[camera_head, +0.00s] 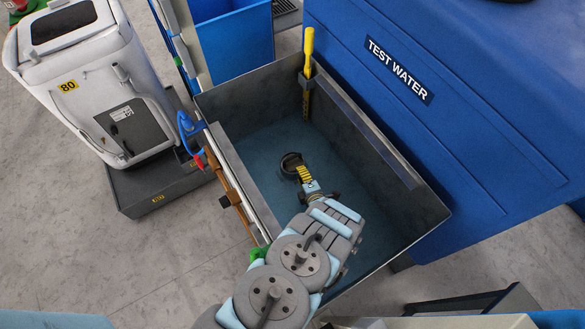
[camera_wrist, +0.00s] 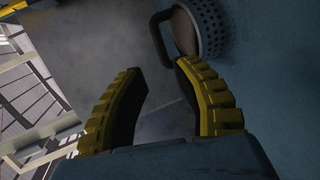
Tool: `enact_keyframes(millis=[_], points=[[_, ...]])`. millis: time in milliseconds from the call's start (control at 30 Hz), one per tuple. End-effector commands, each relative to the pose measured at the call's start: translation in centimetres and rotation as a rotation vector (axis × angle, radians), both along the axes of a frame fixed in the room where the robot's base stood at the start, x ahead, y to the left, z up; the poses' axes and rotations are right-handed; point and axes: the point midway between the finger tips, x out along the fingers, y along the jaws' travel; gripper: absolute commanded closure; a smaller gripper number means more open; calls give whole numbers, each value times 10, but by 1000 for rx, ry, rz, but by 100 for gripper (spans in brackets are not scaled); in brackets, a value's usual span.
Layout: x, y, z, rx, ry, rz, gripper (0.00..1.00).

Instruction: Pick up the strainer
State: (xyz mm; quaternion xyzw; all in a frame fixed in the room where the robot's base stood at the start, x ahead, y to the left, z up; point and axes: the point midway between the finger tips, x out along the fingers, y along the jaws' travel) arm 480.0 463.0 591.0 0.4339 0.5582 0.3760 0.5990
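The strainer (camera_head: 291,162) is down in the grey tank in the head view, just beyond my gripper (camera_head: 302,174); only its dark rounded rim shows there. In the wrist view the strainer (camera_wrist: 209,28) is a grey perforated cup with a dark looped handle (camera_wrist: 157,32) at the top. My gripper (camera_wrist: 160,70) has its two yellow ridged fingers apart with nothing between them. The right fingertip is close below the strainer's cup and handle; I cannot tell whether it touches. The strainer's far side is cut off by the picture edge.
The tank (camera_head: 232,95) has high walls around my gripper. A yellow-handled tool (camera_head: 308,50) stands clipped at its back wall. A blue TEST WATER unit (camera_head: 450,100) borders it on the right. Blue and red clips (camera_head: 190,130) sit at the left edge, near a white machine (camera_head: 85,80).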

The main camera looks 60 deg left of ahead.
Motion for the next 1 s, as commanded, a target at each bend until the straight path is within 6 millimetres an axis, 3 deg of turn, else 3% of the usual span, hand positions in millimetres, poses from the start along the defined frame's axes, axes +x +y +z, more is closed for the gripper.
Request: enact_keyframes(millis=[233,667,1000], points=[[4,38,-16,2,-3,2,70],[6,60,-25,-1,1,-1,70],[8,96,-37,2,0,0,70]])
